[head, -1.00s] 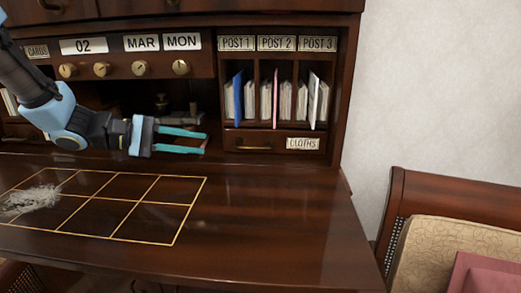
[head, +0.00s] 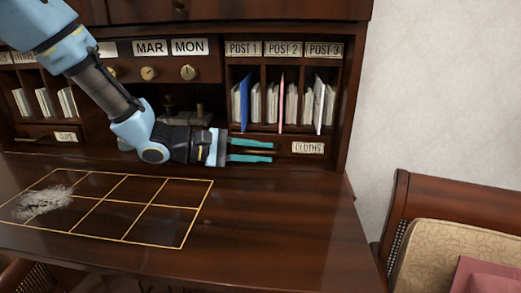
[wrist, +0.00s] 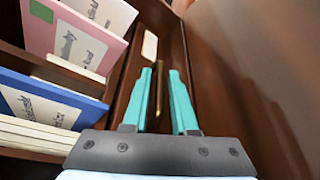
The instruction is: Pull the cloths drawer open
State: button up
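The cloths drawer (head: 285,148) is a dark wooden drawer under the post slots, with a pale CLOTHS label (head: 308,148) at its right. Its front looks flush with the desk. My gripper (head: 272,152) is at the left part of the drawer front, its two teal fingers apart. In the wrist view, the fingers (wrist: 160,72) lie on either side of the drawer's brass handle (wrist: 159,88), with a gap showing. Whether the fingertips touch the drawer front cannot be told.
Post slots (head: 282,68) with upright envelopes and cards sit just above the drawer. The desk top (head: 270,210) below is clear, apart from a grey fluffy patch (head: 43,201) on the gold grid at left. A chair (head: 430,215) stands at the right.

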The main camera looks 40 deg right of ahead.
jog(key=shift+d, duration=0.1)
grip_shut()
dwell(1.4)
